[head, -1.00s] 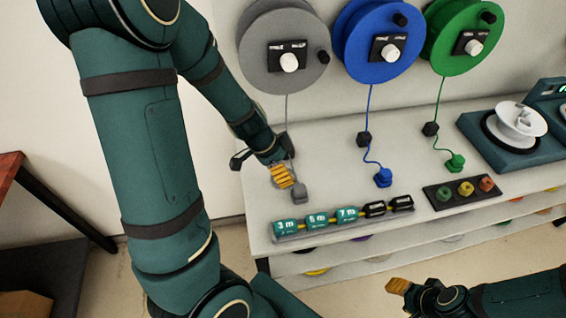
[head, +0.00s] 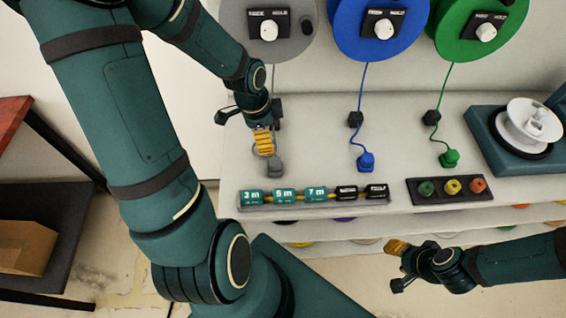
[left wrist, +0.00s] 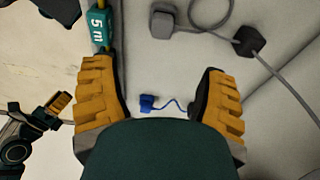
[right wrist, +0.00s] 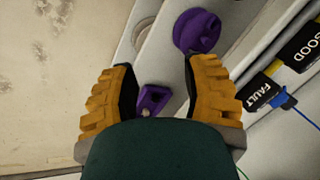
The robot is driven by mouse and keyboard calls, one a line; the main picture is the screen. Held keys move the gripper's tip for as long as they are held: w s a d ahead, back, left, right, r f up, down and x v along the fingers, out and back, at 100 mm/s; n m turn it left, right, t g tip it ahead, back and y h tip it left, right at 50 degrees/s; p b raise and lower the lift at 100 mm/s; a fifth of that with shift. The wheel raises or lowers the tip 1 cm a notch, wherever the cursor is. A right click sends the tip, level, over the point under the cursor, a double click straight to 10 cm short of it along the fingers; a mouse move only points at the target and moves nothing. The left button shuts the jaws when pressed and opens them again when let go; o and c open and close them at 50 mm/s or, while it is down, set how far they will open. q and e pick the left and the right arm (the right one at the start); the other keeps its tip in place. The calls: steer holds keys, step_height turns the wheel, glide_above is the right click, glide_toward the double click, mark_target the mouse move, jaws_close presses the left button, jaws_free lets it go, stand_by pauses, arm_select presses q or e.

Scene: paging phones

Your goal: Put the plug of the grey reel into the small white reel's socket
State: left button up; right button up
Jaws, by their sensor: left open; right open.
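The grey reel (head: 262,42) hangs on the back wall, and its cord runs down past a dark block to the grey plug (head: 275,166) on the table. The grey plug also shows in the left wrist view (left wrist: 163,22), beyond the fingertips. My left gripper (head: 263,143) is open and empty, low over the table beside the plug; I cannot tell whether it touches. The small white reel (head: 528,124) sits on a teal base at the right; I cannot make out its socket. My right gripper (head: 396,265) is open and empty, in front of the table.
The blue reel (head: 376,45) and green reel (head: 478,45) have plugs on the table. A strip of labelled tags (head: 300,205) and a panel of coloured buttons (head: 449,199) line the front edge. Lower shelves hold purple items (right wrist: 198,32). A side table (head: 45,215) stands left.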

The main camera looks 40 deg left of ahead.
mark_target(275, 161)
arm_select(q)
steer(key=f+b, duration=0.1)
steer(key=f, duration=0.1)
steer(key=f+b, duration=0.1)
steer(key=f, duration=0.2)
steer(key=w+f+b, duration=0.1)
steer(key=f, duration=0.2)
steer(key=shift+d+f, duration=0.25)
steer(key=shift+d, duration=0.1)
steer(key=f, duration=0.1)
steer(key=f+b, duration=0.1)
steer(key=f, duration=0.1)
steer(key=f+b, duration=0.1)
steer(key=f, duration=0.1)
steer(key=shift+w+d, duration=0.25)
steer(key=shift+d, duration=0.1)
arm_select(e)
steer(key=shift+g, duration=0.3)
steer(key=f, duration=0.2)
steer(key=s+f, duration=0.1)
steer(key=f, duration=0.2)
arm_select(q)
steer(key=shift+s, duration=0.1)
jaws_close()
arm_select(e)
steer(key=shift+s, duration=0.1)
